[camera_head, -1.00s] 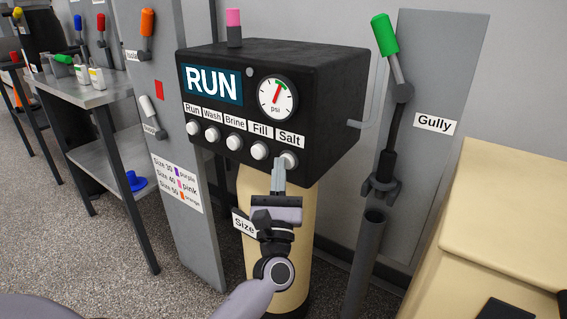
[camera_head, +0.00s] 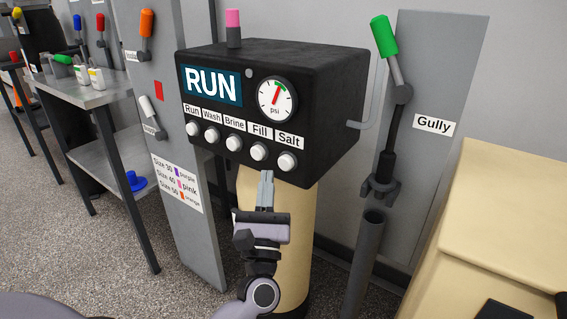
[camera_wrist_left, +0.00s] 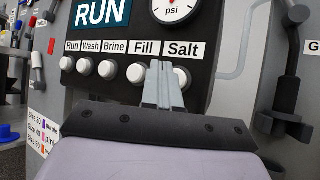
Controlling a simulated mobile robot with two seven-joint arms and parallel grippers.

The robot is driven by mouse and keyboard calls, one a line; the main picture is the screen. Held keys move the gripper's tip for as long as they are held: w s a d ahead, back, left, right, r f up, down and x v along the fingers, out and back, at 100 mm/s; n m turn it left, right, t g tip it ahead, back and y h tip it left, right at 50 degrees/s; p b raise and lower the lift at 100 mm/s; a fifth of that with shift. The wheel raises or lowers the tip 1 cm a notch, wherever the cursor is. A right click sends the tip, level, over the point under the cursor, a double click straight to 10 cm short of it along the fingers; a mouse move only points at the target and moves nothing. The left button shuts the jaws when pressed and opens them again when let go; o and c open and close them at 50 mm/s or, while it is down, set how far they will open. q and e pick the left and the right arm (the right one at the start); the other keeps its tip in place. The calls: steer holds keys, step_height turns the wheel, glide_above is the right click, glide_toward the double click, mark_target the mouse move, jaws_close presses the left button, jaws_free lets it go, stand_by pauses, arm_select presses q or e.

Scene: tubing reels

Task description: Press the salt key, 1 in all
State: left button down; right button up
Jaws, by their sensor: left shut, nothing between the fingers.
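The salt key (camera_head: 287,162) is the rightmost white round button in the row on the black control box (camera_head: 320,110), below the label "Salt". My left gripper (camera_head: 266,178) is shut and empty. In the head view it is below and a little left of the salt key, apart from it. In the left wrist view the fingertips (camera_wrist_left: 161,68) overlap the space between the fill key (camera_wrist_left: 137,72) and the salt key (camera_wrist_left: 181,78), hiding part of the salt key. The box's display (camera_head: 211,84) reads RUN. My right gripper is not in view.
Run, Wash, Brine and Fill keys sit in a row left of the salt key. A gauge (camera_head: 277,99) is above them. A tan cylinder (camera_head: 290,235) stands below the box. A gully panel with a green-handled lever (camera_head: 385,36) is at the right.

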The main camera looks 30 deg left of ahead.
arm_select(q)
steer(key=shift+s+a, duration=0.1)
steer(key=shift+s, duration=1.1)
steer(key=s+d+f+m+g+h, duration=0.2)
steer(key=d+f+m+h, duration=0.4)
steer(key=m, duration=0.8)
steer(key=s+d+f+m+g+h, duration=0.2)
steer(key=d+f+m+h, duration=0.2)
steer(key=f+m+h, duration=0.7)
steer(key=s+f+m+g+y, duration=0.3)
steer(key=s+f+m+g, duration=0.6)
steer(key=m, duration=0.8)
steer(key=s+a+r+m+t+p, duration=0.1)
steer(key=s+r+p, duration=0.2)
steer(key=r+p, duration=0.8)
steer(key=p, duration=0.6)
steer(key=shift+s+r+m, duration=0.2)
steer(key=shift+r+m, duration=0.2)
